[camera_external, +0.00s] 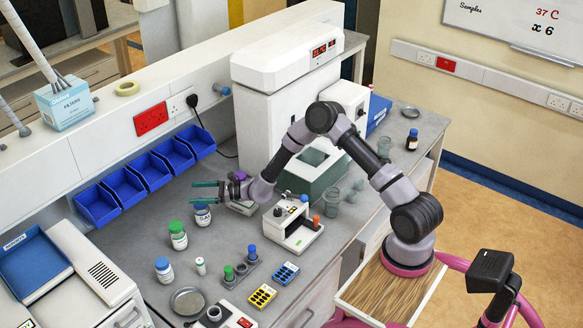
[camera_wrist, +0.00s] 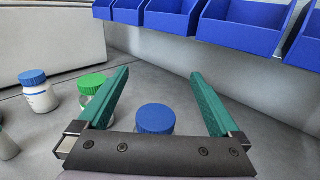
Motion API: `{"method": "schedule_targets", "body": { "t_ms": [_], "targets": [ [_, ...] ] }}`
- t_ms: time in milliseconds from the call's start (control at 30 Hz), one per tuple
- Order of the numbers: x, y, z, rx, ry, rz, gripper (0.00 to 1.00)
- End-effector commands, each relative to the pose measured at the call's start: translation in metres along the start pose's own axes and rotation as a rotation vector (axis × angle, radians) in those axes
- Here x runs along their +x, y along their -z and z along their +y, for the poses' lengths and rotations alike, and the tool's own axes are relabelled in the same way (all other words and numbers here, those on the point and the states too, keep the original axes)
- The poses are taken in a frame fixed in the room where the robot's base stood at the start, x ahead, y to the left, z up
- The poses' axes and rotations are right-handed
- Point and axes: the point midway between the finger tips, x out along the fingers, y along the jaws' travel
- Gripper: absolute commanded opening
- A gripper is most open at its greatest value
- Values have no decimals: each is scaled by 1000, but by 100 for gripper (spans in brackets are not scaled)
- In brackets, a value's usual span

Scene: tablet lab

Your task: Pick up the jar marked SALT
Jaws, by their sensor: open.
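A white jar (camera_external: 202,216) with a blue lid and a dark label, whose lettering looks like SALT but is partly hidden, stands upright on the grey bench. My gripper (camera_external: 204,191) is open and empty, its teal fingers at the jar's lid. In the wrist view a blue lid (camera_wrist: 155,118) shows between the bases of my open fingers (camera_wrist: 158,76); the gripper body hides most of that jar. Two similar jars stand nearby: one with a green lid (camera_external: 178,236) and another with a blue lid (camera_external: 164,270). The wrist view shows no readable label.
Blue bins (camera_external: 150,171) line the wall behind the jars. A small white bottle (camera_external: 200,266), a metal dish (camera_external: 187,301) and a tube holder (camera_external: 240,273) stand toward the front. A white microscope-like device (camera_external: 291,226) stands right of the jars. Bare bench surrounds the jar near my gripper.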

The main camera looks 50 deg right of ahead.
Motion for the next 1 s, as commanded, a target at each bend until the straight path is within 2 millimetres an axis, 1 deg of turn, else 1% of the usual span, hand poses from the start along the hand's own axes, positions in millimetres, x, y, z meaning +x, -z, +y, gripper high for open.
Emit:
{"method": "schedule_targets", "body": {
  "t_ms": [167,300,367,400,533,633,833,867,900,967,1000],
  "targets": [
    [0,21,0,2,0,1,100],
    [-1,48,0,2,-1,2,100],
    [1,58,0,2,-1,1,100],
    [11,52,1,-2,-2,-4,100],
    [26,53,1,-2,-2,-1,100],
    [30,53,1,-1,-2,-1,100],
    [30,52,1,-2,-2,0,100],
    [30,52,1,-2,-2,0,88],
    [30,52,0,-2,-2,0,73],
    [30,52,0,-2,-2,0,50],
    [30,52,0,-2,-2,0,34]
  ]
}}
